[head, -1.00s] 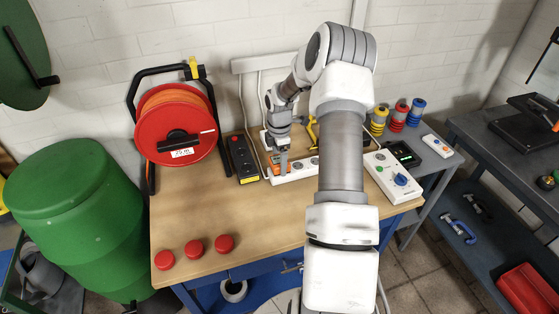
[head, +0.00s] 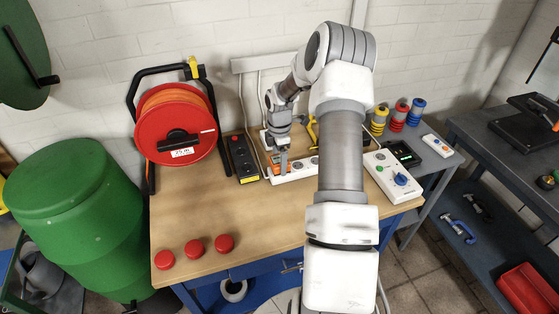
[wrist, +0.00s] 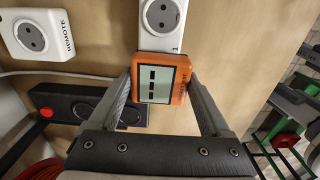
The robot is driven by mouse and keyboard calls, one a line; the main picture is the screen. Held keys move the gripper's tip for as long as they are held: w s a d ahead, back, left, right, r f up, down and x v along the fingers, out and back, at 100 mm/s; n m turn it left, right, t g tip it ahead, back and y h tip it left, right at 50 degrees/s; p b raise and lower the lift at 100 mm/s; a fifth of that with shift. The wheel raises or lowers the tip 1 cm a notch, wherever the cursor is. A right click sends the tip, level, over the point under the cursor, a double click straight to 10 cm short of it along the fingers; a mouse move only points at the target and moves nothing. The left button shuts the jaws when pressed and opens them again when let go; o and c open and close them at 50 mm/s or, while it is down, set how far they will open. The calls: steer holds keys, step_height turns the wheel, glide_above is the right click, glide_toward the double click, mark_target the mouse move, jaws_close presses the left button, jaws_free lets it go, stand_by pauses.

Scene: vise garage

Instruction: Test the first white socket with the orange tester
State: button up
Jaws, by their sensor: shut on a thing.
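The orange tester (wrist: 162,78) is held between the two fingers of my gripper (wrist: 163,92). Its grey display shows dashes. In the wrist view it lies in front of the near end of the white socket strip (wrist: 174,44), just below the socket (wrist: 161,14) beside the label 1. That socket is uncovered in this view. I cannot tell whether the tester touches the strip. In the head view my gripper (head: 281,166) is low over the left end of the white strip (head: 297,172), with the orange tester (head: 272,170) partly hidden.
A black strip with a red button (head: 241,160) lies left of the white one. A white REMOTE socket (wrist: 32,36) is also near. A red cable reel (head: 176,125) stands at left and a control box (head: 393,174) at right. The front middle of the bench (head: 250,215) is clear.

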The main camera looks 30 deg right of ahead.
mark_target(279, 160)
steer(key=shift+f+b, duration=0.45)
steer(key=shift+f, duration=0.2)
stand_by(0.6)
steer(key=o, duration=1.1)
steer(key=shift+r, duration=0.15)
step_height(279, 160, up, 17)
steer(key=shift+r, duration=0.1)
